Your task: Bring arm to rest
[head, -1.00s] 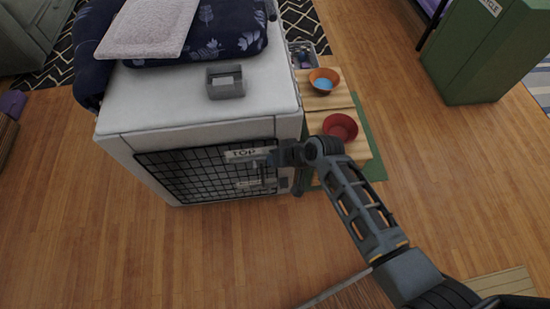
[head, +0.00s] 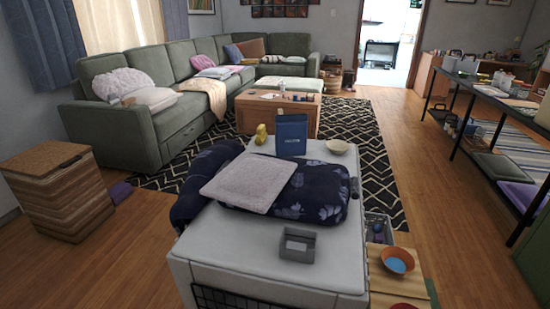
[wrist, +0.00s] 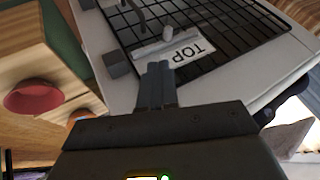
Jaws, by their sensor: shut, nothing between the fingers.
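My gripper (wrist: 158,72) shows only in the wrist view. Its two fingers are together with nothing between them. I cannot tell whether the fingertips touch the label. The arm is out of the head view. In that view the white crate (head: 270,245) stands in the lower middle, and only the top edge of its door shows.
On the crate lie a dark floral cushion (head: 322,195), a light pad (head: 250,182) and a grey holder (head: 297,244). An orange bowl (head: 397,260) stands right of the crate. A dark table (head: 490,120) is at the right. Wood floor (head: 440,230) lies open between.

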